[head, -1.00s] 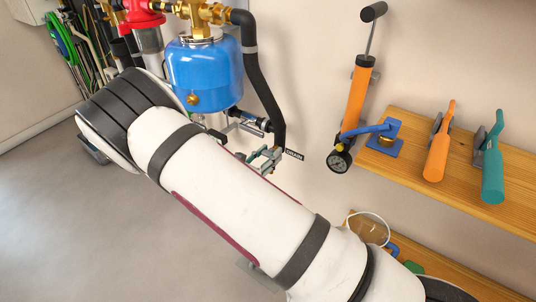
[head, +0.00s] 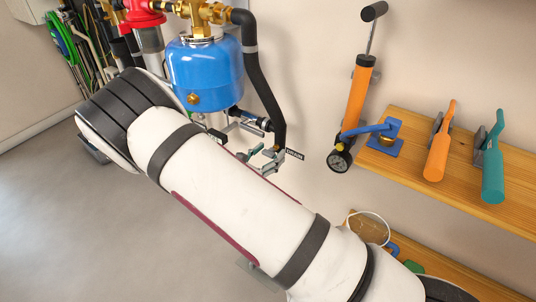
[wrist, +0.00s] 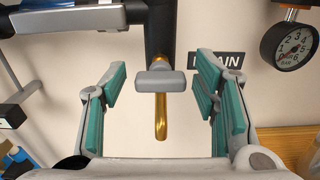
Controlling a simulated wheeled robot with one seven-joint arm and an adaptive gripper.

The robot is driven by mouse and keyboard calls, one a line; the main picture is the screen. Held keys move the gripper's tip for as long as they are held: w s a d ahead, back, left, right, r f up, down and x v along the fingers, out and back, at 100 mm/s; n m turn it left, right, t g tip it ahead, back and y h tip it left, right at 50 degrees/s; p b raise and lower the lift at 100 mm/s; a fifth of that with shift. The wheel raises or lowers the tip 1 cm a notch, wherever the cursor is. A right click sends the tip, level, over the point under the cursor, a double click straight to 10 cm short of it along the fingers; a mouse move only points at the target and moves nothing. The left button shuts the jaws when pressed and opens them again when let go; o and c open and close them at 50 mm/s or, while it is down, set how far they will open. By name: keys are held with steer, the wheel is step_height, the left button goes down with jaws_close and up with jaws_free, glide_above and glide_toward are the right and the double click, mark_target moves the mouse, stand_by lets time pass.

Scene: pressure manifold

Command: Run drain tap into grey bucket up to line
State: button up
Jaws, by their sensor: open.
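The drain tap shows in the wrist view as a grey T-shaped handle (wrist: 160,81) with a brass spout (wrist: 161,120) hanging below it, under a black pipe. My gripper (wrist: 160,72) is open, its teal-padded fingers apart on either side of the handle, touching neither side. In the head view my gripper (head: 267,156) is small, beside the DRAIN label (head: 294,154) and partly behind my arm. I cannot make out a grey bucket clearly; a pale grey edge (head: 250,270) shows below my arm, too hidden to identify.
A blue vessel (head: 205,72) hangs left of the black hose (head: 262,85). An orange pump (head: 358,95) with a gauge (head: 340,160) is on the wall. A shelf (head: 510,215) holds orange and teal-handled tools. A clear container (head: 368,228) stands on the lower shelf.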

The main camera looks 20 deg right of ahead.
steer(key=shift+a, duration=0.1)
steer(key=v, duration=1.2)
